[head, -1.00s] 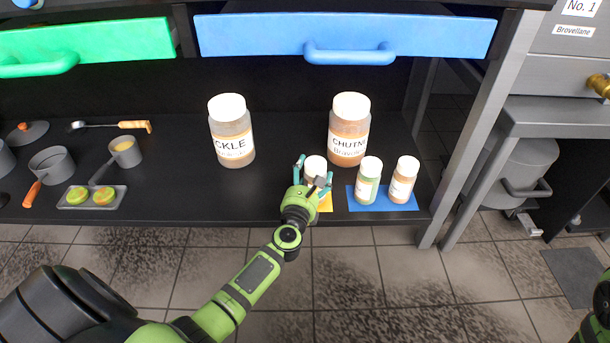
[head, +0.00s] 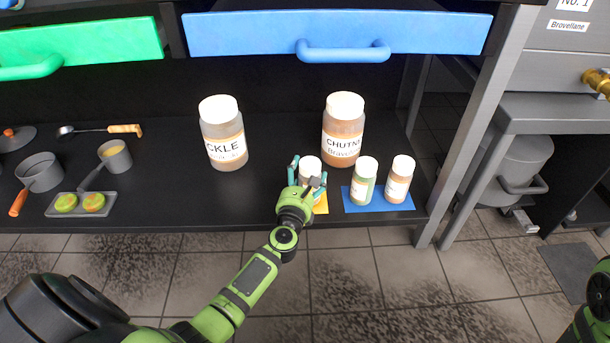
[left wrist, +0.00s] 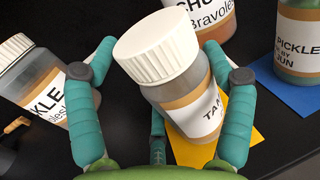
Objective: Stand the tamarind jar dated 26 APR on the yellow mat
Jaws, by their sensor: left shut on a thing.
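A small jar with a white ribbed lid (head: 310,164) stands between the fingers of my left gripper (head: 307,181). In the left wrist view its label (left wrist: 200,110) begins with "TAM"; no date can be read. My left gripper (left wrist: 160,95) is shut on this jar, with teal fingers on both sides. The yellow mat (head: 322,207) lies at the shelf's front edge, partly hidden by the jar and gripper. In the left wrist view the mat (left wrist: 241,105) shows below and beside the jar; whether its base touches the mat is hidden. My right gripper is out of view.
Right beside it, a blue mat (head: 376,207) bears a green-filled jar (head: 363,182) and an orange-brown one (head: 399,181). A large chutney jar (head: 343,130) stands close behind, a large pickle jar (head: 222,134) further left. A blue drawer (head: 240,35) overhangs the shelf.

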